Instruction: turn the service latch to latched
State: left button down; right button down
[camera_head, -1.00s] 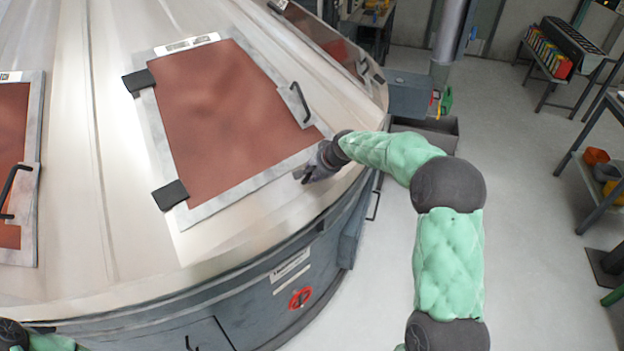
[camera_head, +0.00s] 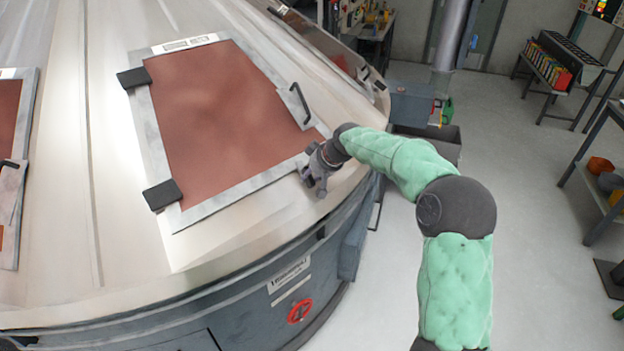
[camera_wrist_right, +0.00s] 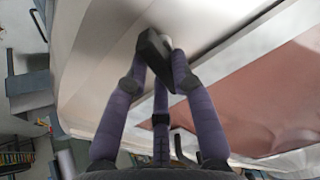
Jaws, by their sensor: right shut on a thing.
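The service latch (camera_wrist_right: 152,46) shows in the right wrist view as a dark, blocky lever standing out from the pale metal cover, close to the grey frame of the red-brown hatch panel. My right gripper (camera_wrist_right: 162,62) is shut on it, with its purple fingers around the lever. In the head view my right gripper (camera_head: 315,187) is at the lower right edge of the hatch frame and hides the latch. The latch's exact angle cannot be told. My left gripper is not in view.
The red-brown hatch panel (camera_head: 226,120) has two dark hinges at left and a black handle (camera_head: 300,103) at upper right. A red round emblem (camera_head: 299,311) is on the drum's side wall. The grey floor at right is clear near my arm.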

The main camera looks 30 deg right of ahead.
jog(key=shift+n+b, duration=0.45)
jog(key=shift+n, duration=0.65)
jog(key=c, duration=1)
grip_release()
jog(key=shift+c, duration=0.2)
jog(key=shift+r, duration=0.1)
jog(key=v, duration=1.1)
jog(key=shift+s+r, duration=0.25)
jog(key=shift+r, duration=0.05)
